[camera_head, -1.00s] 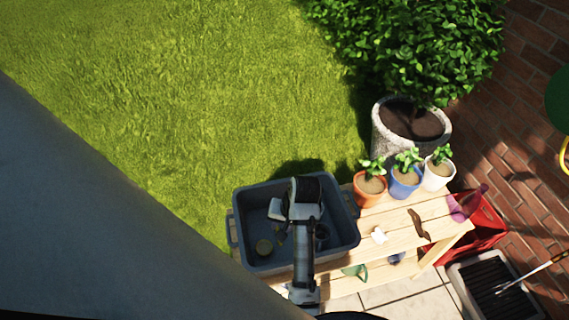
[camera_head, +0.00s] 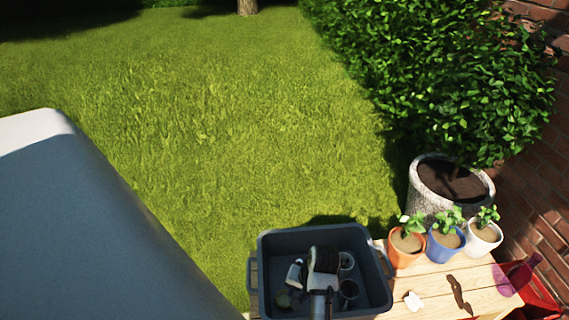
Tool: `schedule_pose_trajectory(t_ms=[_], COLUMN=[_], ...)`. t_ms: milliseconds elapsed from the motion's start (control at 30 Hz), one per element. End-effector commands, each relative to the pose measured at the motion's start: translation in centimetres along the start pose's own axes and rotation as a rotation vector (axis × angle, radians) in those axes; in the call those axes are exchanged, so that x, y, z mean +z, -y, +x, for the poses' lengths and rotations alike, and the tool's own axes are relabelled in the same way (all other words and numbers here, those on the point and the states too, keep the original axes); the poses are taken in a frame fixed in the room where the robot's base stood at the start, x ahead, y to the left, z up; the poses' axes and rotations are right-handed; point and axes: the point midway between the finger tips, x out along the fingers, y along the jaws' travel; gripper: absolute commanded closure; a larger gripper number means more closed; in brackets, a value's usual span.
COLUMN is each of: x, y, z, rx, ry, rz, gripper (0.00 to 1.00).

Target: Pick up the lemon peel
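I cannot make out a clear lemon peel. A dull olive-yellow round item (camera_head: 283,298) lies in the grey bin (camera_head: 262,268) at its left; it is too small and dark to name. My gripper (camera_head: 297,272) is over or inside the bin, left of its middle, with a pale finger part showing. My wrist hides part of the bin floor, and I cannot see whether the fingers hold anything. Two dark round cups or pots (camera_head: 349,290) stand in the bin right of my gripper.
The bin stands on a wooden table (camera_head: 388,312). To its right are orange (camera_head: 405,249), blue (camera_head: 438,249) and white (camera_head: 484,240) potted plants. A white scrap (camera_head: 413,301) and a brown strip (camera_head: 459,292) lie on the planks. A pink item (camera_head: 516,274) is at the right end.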

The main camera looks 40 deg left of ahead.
Motion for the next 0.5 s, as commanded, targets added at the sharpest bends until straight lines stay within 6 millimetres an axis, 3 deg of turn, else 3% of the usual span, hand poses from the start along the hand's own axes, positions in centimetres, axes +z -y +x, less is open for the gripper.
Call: schedule_pose_trajectory(t_ms=[233,500], x=[0.3,0.3], y=[0.2,0.2], z=[3.6,4.2], rx=[0.002,0.001], ry=[0.003,0.000], rz=[0.000,0.000], gripper=[0.71,0.71])
